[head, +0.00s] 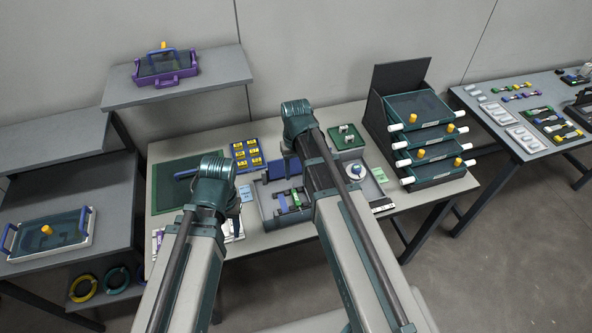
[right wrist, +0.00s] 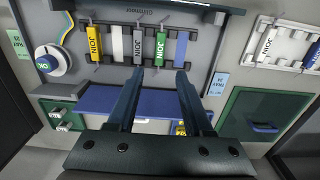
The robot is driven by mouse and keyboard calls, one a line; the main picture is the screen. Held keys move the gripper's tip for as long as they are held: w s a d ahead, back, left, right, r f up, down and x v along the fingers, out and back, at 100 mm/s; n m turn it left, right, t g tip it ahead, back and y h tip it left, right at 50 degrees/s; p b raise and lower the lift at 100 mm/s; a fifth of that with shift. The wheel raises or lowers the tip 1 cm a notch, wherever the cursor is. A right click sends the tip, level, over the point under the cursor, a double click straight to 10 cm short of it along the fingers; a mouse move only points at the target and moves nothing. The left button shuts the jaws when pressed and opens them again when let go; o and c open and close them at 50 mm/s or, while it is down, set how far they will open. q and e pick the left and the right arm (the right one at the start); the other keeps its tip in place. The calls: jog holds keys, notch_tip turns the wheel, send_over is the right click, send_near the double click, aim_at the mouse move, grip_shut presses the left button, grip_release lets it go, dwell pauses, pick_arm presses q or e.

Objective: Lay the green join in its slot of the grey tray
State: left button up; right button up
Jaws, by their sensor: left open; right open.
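The green join (right wrist: 160,47) lies in the row of coloured strips on the grey tray (right wrist: 215,40) in the right wrist view, between a grey join (right wrist: 138,45) and a plain blue strip (right wrist: 181,48). A yellow join (right wrist: 93,42) and a plain white strip (right wrist: 117,42) are further left. My right gripper (right wrist: 160,73) is open and empty, its fingertips just short of the green join. The picture does not show clearly how deep the join sits. My left gripper (head: 234,208) is open by the tray's left side in the head view, partly hidden by its arm.
A white holder (right wrist: 287,45) with another join is beside the grey tray. A round white device (right wrist: 50,60) with a blue button is at its other side. A green mat (head: 165,195) lies at left.

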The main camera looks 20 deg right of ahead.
jog(key=s+a+n+h, duration=0.1)
jog(key=s+a+n, duration=0.2)
jog(key=s+a, duration=0.7)
jog(key=s, duration=0.4)
jog(key=shift+s+a, duration=0.15)
jog(key=shift+a, duration=0.1)
dwell(0.9)
